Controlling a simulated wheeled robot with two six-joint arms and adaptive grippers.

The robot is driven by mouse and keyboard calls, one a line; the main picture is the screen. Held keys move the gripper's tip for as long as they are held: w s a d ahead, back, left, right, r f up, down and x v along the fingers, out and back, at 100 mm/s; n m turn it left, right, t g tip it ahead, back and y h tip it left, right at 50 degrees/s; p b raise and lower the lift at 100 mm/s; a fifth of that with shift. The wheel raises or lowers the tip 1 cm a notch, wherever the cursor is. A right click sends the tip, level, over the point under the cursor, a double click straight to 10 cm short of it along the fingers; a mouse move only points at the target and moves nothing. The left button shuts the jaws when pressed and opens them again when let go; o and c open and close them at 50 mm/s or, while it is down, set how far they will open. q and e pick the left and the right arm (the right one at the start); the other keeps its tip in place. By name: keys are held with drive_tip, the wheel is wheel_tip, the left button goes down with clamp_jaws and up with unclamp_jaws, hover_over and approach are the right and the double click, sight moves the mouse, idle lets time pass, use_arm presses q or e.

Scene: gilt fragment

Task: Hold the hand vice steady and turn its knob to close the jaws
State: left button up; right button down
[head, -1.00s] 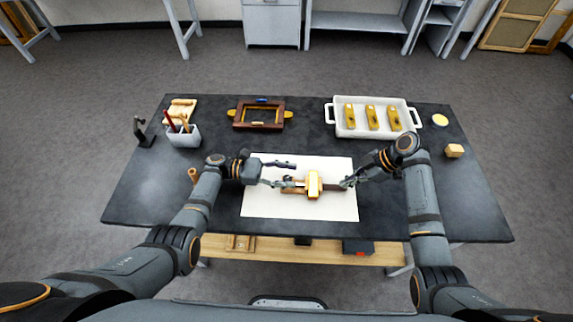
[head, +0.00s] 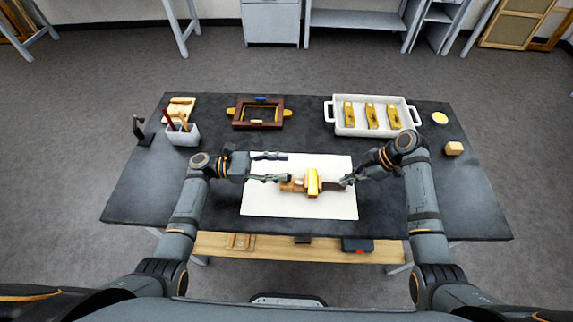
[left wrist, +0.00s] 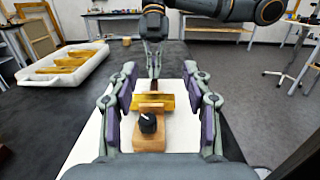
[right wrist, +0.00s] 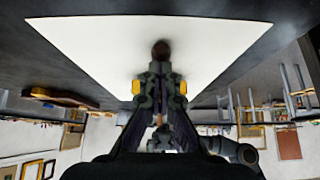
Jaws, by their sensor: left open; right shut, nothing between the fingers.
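The hand vice lies on a white sheet (head: 262,207); it has a wooden body (head: 288,187), a gold jaw bar (head: 312,183) and a dark brown handle (head: 333,187) at its right. Its black knob (left wrist: 147,122), with a white mark, faces the left wrist camera. My left gripper (head: 289,167) is open at the vice's left end; its fingers are spread wide and apart from the knob in the left wrist view. My right gripper (head: 347,181) is shut at the handle's end; the round brown handle end (right wrist: 161,48) shows just beyond its fingertips. The jaw gap is hidden.
A white tray (head: 375,133) with several gold-and-wood pieces stands at the back right. A small wooden block (head: 453,148) lies at right.

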use_arm(q)
drive_tip(key=a+f+n+t, duration=0.1)
drive_tip(key=a+f, duration=0.1)
drive_tip(key=a, duration=0.1)
drive_tip(key=s+a+f+n+t+y, duration=0.1)
drive_tip(key=a+f+t, duration=0.1)
drive_tip(key=a+f, duration=0.1)
drive_tip(key=s+a+f+n+t, duration=0.1)
drive_tip(key=a+f, duration=0.2)
drive_tip(key=shift+a+f+t+y, duration=0.1)
drive_tip(key=shift+f+t+y, duration=0.1)
drive_tip(key=shift+t+y, duration=0.15)
drive_tip(key=x, duration=1.2)
drive_tip(key=shift+w+r, duration=0.1)
drive_tip(key=shift+w, duration=0.1)
